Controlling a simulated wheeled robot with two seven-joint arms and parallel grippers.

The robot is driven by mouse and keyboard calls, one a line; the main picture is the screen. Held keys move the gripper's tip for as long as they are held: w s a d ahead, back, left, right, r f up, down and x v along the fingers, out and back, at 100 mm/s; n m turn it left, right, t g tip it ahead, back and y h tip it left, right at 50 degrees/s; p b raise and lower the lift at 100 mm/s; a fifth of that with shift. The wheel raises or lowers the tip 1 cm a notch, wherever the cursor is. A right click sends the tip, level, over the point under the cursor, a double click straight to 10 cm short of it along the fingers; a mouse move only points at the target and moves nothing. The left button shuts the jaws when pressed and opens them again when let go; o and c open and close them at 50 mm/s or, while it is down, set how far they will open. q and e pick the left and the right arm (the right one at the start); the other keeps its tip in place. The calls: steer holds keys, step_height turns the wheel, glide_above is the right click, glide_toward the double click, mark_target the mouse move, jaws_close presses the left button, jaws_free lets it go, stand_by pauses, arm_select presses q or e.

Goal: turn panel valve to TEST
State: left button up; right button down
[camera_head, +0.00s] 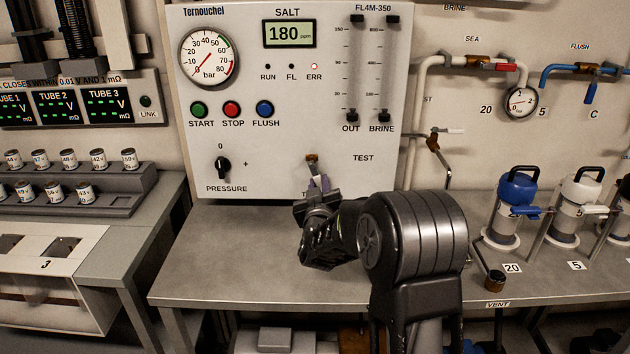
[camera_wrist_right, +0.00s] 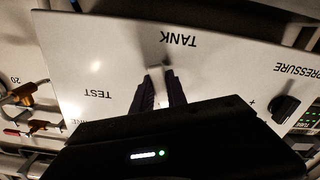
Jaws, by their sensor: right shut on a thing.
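The panel valve (camera_head: 312,158) shows a brass-coloured body low on the white panel. Its pale lever points down, toward the TANK label, which my gripper mostly hides in the head view. The TEST label (camera_head: 363,158) is to the right of the valve. My right gripper (camera_head: 318,184) is at the lever from below. In the right wrist view its two dark fingers (camera_wrist_right: 160,88) are shut on the pale lever (camera_wrist_right: 156,73), beside the TANK label (camera_wrist_right: 178,40); the TEST label (camera_wrist_right: 97,94) is off to the left there. My left gripper is out of view.
The black PRESSURE knob (camera_head: 223,167) is left of the valve. START, STOP and FLUSH buttons sit above it. The grey bench (camera_head: 230,260) is clear in front of the panel. Pipes and a blue-topped bottle (camera_head: 517,190) are on the right.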

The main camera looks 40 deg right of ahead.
steer(key=n+p, duration=0.1)
steer(key=n, duration=0.1)
steer(key=s+d+r+n+p, duration=0.1)
steer(key=shift+d+r+n+p, duration=0.1)
steer(key=shift+d+n+p, duration=0.05)
steer(key=shift+n+p, duration=0.25)
steer(key=n+p, duration=0.1)
steer(key=n, duration=0.1)
steer(key=r+n+p, duration=0.1)
steer(key=p, duration=0.1)
steer(key=s+d+r+n+p, duration=0.1)
steer(key=n, duration=0.1)
steer(key=shift+d+r+n, duration=0.1)
steer(key=shift+n, duration=0.2)
steer(key=r+n+p, duration=0.1)
steer(key=n+p, duration=0.1)
steer(key=shift+s+d+r+n+p, duration=0.1)
steer(key=shift+d+n+p, duration=0.05)
steer(key=shift+n+p, duration=0.2)
steer(key=shift+r+n+p, duration=0.25)
steer(key=shift+n+p, duration=0.3)
steer(key=shift+n, duration=0.15)
steer(key=shift+r+n+p, duration=0.25)
steer(key=shift+n+p, duration=0.3)
steer(key=shift+n, duration=0.1)
steer(key=shift+d+r, duration=0.1)
steer(key=shift+r, duration=0.05)
steer(key=c, duration=1.7)
jaws_free()
steer(key=o, duration=0.4)
